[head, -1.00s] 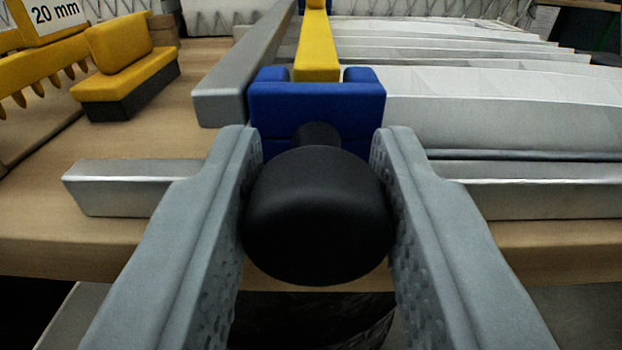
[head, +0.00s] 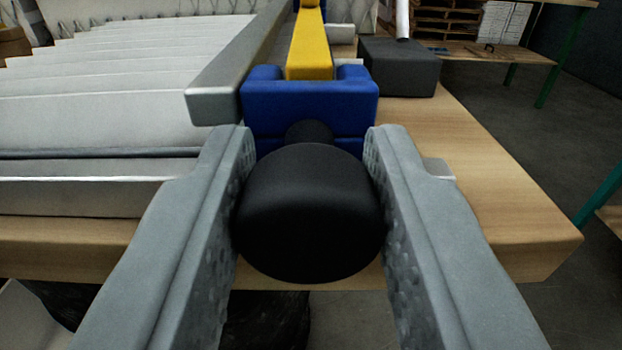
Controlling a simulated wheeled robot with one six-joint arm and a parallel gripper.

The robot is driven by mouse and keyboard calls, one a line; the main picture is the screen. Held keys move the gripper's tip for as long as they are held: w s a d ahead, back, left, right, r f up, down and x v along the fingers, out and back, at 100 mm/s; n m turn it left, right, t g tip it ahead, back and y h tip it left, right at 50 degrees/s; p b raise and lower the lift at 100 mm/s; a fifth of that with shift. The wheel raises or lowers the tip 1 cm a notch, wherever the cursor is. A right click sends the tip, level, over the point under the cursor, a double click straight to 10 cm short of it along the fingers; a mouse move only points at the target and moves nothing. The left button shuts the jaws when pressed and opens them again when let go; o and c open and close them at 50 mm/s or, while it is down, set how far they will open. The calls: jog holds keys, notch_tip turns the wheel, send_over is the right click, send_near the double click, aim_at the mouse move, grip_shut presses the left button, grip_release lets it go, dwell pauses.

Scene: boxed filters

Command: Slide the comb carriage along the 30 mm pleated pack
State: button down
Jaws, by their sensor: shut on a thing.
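My gripper (head: 310,212) is shut on the black knob (head: 308,215) of the comb carriage, one finger on each side. The carriage's blue block (head: 308,103) sits just behind the knob. A yellow bar (head: 309,45) runs away from the block, with a grey bar (head: 235,75) along its left side. The white pleated pack (head: 110,115) lies to the left of the carriage, its folds running across the view. The carriage is at the pack's right end. The comb's teeth are hidden.
A metal rail (head: 90,193) runs along the table's front, its right end (head: 437,169) showing just past my right finger. A dark grey block (head: 400,66) stands at the back right. The wooden table (head: 510,215) is bare at right and ends there. A shelf with pallets (head: 450,25) stands beyond.

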jog(key=shift+d, duration=0.8)
jog(key=c, duration=1.1)
grip_release()
jog(key=shift+o, duration=0.2)
jog(key=s, duration=1.7)
jog(key=shift+s, duration=0.2)
